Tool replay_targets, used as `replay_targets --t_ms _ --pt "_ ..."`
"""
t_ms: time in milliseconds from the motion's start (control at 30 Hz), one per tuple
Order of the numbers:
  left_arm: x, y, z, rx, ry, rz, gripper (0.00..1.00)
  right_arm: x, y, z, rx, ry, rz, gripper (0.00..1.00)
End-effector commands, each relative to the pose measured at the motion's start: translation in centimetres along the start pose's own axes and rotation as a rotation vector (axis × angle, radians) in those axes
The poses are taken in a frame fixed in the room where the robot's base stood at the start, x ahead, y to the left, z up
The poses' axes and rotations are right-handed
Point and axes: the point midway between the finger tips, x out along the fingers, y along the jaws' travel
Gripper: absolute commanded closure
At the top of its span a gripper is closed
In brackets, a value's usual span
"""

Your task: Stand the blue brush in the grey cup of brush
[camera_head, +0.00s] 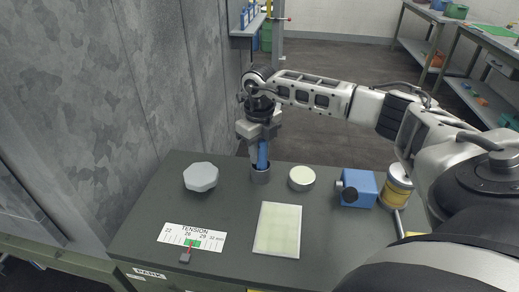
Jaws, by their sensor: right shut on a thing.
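The blue brush (262,155) is upright, with its lower end at the mouth of the grey cup (261,177) near the back edge of the table. The lower end seems to be inside the cup; how deep it goes is hidden. My right gripper (258,142) comes in from the right, points down above the cup and is shut on the upper part of the brush. My left gripper is not in view.
On the dark table (225,215) are a grey octagonal block (201,177), a round pale-topped tin (301,178), a pale rectangular pad (277,230), a tension scale card (191,237) and a blue box with a dark knob (360,188). A grey wall (80,100) stands left.

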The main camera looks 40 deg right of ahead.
Motion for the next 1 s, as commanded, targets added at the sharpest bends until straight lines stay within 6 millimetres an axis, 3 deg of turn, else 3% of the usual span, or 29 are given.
replay_targets --t_ms 200,233,300,667,767,1000 --pt "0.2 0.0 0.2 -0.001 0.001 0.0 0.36 0.5 0.0 0.0 0.001 0.0 0.0 1.0" --pt "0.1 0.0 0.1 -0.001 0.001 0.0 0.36 0.3 0.0 0.0 0.001 0.0 0.0 0.66" --pt "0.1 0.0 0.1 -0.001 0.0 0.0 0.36 0.3 0.0 0.0 0.001 0.0 0.0 0.53" --pt "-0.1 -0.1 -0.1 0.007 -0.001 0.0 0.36 -0.4 0.0 0.0 0.001 -0.002 0.0 0.53" --pt "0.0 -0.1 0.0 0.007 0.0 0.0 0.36 -1.7 0.0 0.1 0.002 -0.004 0.0 0.53" --pt "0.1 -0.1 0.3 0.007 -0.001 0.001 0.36 -6.9 0.0 0.1 0.001 -0.006 0.0 0.53"
